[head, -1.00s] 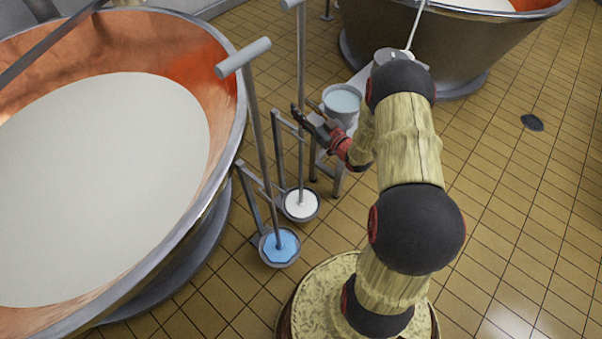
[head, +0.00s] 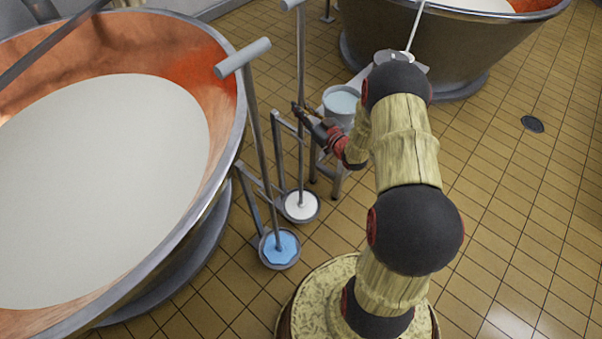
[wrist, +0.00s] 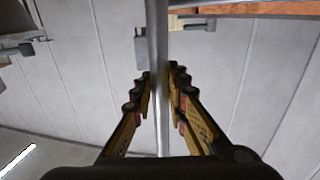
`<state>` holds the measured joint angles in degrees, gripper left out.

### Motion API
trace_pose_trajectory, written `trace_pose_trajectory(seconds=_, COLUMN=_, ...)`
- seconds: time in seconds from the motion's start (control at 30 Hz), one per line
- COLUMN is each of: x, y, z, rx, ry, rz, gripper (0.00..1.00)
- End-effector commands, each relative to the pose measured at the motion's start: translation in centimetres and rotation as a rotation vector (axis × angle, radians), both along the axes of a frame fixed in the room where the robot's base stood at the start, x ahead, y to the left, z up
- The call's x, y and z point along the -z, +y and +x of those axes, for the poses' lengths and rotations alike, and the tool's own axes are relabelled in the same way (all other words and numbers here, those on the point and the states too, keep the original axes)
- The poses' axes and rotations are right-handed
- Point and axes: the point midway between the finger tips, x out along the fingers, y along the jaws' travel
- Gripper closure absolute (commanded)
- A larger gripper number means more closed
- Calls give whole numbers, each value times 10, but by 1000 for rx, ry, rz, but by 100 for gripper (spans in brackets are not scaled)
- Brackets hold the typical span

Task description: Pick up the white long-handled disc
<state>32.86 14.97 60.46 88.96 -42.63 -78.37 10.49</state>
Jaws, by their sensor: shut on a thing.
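The white long-handled disc (head: 299,206) stands upright, its white disc low in a round metal holder near the floor. Its grey metal handle (head: 301,75) rises past my gripper to a crossbar at the top of the head view. My gripper (head: 299,110) is shut on that handle partway up. In the wrist view the handle (wrist: 158,60) runs vertically between the fingers of my gripper (wrist: 160,90), which close on it from both sides. The disc itself is out of the wrist view.
A blue long-handled disc (head: 280,247) stands in its own holder just in front. A copper vat (head: 225,60) of white liquid is close on the left. A bucket (head: 341,103) sits on a small stand behind my gripper. Open tiled floor lies to the right.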

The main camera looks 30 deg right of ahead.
Motion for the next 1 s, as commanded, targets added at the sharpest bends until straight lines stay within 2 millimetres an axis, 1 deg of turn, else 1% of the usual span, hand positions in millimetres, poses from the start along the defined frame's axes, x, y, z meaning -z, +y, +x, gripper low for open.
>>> trace_pose_trajectory(seconds=0.67, x=-3, y=-1, z=1, rx=0, ry=-4, rz=-1, gripper=100)
trace_pose_trajectory(seconds=0.83, x=-12, y=-1, z=1, rx=0, ry=-5, rz=-1, gripper=100)
trace_pose_trajectory(seconds=1.0, x=-29, y=-1, z=1, rx=0, ry=-7, rz=-2, gripper=100)
